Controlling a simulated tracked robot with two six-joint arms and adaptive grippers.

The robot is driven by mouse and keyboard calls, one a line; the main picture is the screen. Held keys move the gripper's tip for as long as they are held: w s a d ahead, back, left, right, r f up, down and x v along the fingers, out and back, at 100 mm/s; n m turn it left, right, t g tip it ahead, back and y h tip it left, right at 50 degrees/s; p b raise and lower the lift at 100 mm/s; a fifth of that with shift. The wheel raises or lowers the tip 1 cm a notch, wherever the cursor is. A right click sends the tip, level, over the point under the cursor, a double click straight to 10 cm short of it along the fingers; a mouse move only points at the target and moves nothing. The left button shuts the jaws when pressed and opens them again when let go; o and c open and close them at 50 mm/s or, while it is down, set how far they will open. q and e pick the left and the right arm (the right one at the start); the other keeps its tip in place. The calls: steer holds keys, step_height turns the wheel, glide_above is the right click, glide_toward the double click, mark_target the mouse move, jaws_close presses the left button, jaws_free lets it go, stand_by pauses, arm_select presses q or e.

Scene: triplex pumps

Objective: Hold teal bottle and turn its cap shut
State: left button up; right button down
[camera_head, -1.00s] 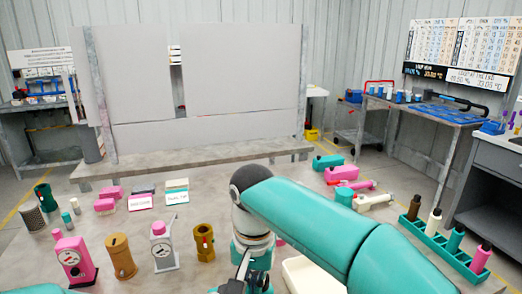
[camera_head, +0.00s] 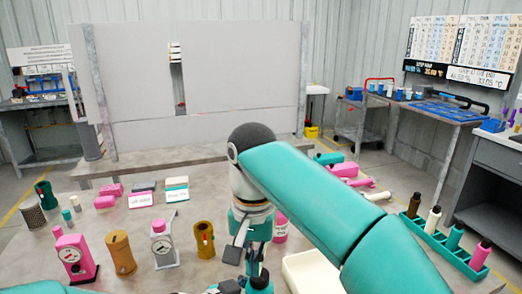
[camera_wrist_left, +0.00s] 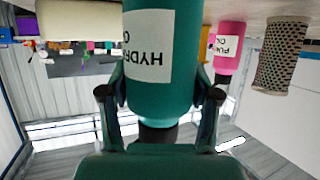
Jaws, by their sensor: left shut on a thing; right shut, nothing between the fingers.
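The teal bottle (camera_wrist_left: 160,70) fills the middle of the left wrist view, with a white label that appears upside down. My left gripper (camera_wrist_left: 159,98) is shut on it, one finger on each side. Its dark cap end (camera_wrist_left: 158,134) points toward the bottom of that view and is partly hidden. In the head view, the teal bottle (camera_head: 259,288) shows only at the bottom edge, with its dark cap (camera_head: 260,279) up. My right gripper (camera_head: 245,258) is shut and empty just above the cap; whether it touches the cap I cannot tell.
A pink bottle (camera_head: 280,228) stands behind my right gripper and also shows in the wrist view (camera_wrist_left: 229,48). A cream tray (camera_head: 312,272) lies to the right. A teal rack (camera_head: 436,246) of bottles stands further right. Gauges and brown cylinders stand at left.

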arm_select(q)
steer(key=o, duration=1.5)
steer(key=shift+f, duration=0.1)
steer(key=shift+a, duration=0.1)
